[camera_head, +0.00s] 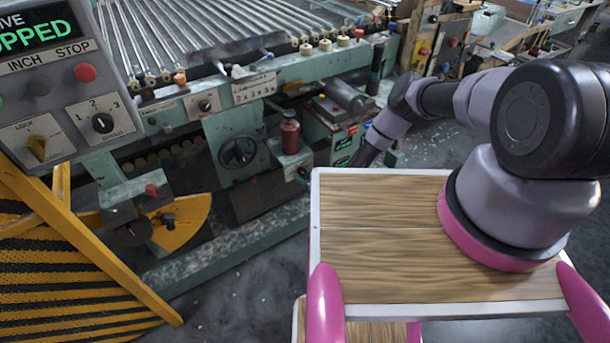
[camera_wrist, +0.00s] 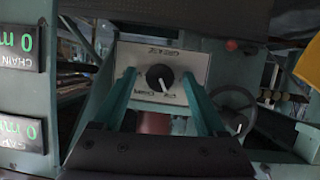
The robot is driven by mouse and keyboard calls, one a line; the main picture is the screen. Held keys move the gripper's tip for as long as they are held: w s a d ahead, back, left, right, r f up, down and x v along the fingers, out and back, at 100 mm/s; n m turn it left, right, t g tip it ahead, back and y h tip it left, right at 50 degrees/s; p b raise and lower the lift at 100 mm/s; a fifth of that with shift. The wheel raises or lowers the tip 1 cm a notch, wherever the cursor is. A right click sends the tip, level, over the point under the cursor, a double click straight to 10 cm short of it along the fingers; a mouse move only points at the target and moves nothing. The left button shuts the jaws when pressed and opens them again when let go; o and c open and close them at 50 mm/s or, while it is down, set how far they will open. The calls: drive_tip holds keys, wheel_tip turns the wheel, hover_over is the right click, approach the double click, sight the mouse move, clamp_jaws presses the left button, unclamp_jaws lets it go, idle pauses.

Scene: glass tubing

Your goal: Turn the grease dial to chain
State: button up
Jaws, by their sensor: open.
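The grease dial (camera_wrist: 160,78) is a round black knob with a white mark on a pale plate, seen upside down in the wrist view. Its mark points down in that picture, toward the lettering that looks like OFF; CHAIN is written just left of that. In the head view its small panel (camera_head: 297,172) sits below a dark red bottle. My gripper (camera_wrist: 158,76) is open and empty, with one finger on each side of the dial in the wrist view. I cannot tell how far the fingertips are from the plate. In the head view my fingers are hidden.
A handwheel (camera_head: 238,152) is left of the grease panel, and the red bottle (camera_head: 290,133) stands above it. Displays (camera_wrist: 22,133) with green digits are on the other side. Another dial panel (camera_head: 203,106) is higher up. A yellow guard (camera_head: 70,265) stands front left.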

clamp_jaws()
idle(0.4)
drive_tip(key=m+y, duration=0.1)
drive_tip(key=m, duration=0.1)
drive_tip(key=m+g+y, duration=0.1)
drive_tip(key=m, duration=0.1)
drive_tip(key=shift+d+f+g, duration=0.1)
drive_tip(key=shift+d+g, duration=0.1)
drive_tip(key=shift+g, duration=0.1)
drive_tip(key=m+y, duration=0.3)
drive_tip(key=m, duration=0.1)
drive_tip(key=shift+w+f+g, duration=0.1)
drive_tip(key=shift+g, duration=0.2)
idle(0.5)
unclamp_jaws()
